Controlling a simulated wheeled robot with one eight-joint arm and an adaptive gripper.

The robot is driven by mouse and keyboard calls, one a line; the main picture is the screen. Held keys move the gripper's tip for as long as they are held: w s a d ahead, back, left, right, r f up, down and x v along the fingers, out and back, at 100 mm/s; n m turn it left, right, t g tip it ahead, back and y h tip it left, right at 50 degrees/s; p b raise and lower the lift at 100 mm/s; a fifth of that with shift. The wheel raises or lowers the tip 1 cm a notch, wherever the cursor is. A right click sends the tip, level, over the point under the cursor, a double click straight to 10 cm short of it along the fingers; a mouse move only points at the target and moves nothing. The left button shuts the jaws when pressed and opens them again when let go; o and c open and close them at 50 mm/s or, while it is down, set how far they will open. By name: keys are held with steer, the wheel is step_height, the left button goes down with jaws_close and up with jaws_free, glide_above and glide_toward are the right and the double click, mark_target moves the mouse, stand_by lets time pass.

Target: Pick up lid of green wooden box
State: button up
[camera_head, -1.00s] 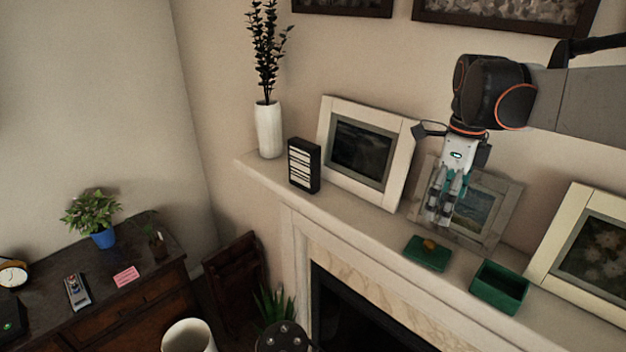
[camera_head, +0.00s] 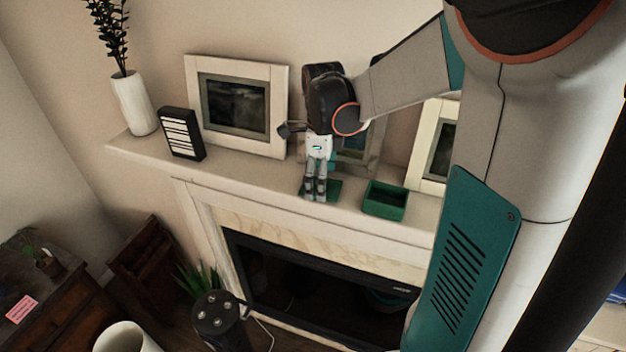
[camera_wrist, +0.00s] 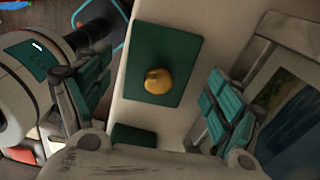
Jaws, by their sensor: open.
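The lid (camera_wrist: 180,60) is a flat green rectangle with a round yellow knob (camera_wrist: 158,81), lying on the pale mantel shelf in the wrist view. In the head view the lid (camera_head: 333,187) is partly hidden behind my gripper (camera_head: 315,197). In the wrist view my gripper (camera_wrist: 150,105) has its teal-padded fingers spread wide, one on each side of the lid and knob, with nothing between them held. The open green box (camera_head: 384,199) stands on the shelf just right of the lid; a green corner (camera_wrist: 133,136) shows below the lid in the wrist view.
Framed pictures (camera_head: 238,105) lean on the wall behind, one close behind my gripper (camera_wrist: 285,95). A black slatted block (camera_head: 182,133) and a white vase (camera_head: 134,103) stand on the shelf's left. The shelf's front edge drops to the fireplace (camera_head: 300,280).

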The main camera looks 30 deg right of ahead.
steer(key=shift+f, duration=0.5)
steer(key=c, duration=1.2)
steer(key=shift+o, duration=0.2)
steer(key=shift+r, duration=0.2)
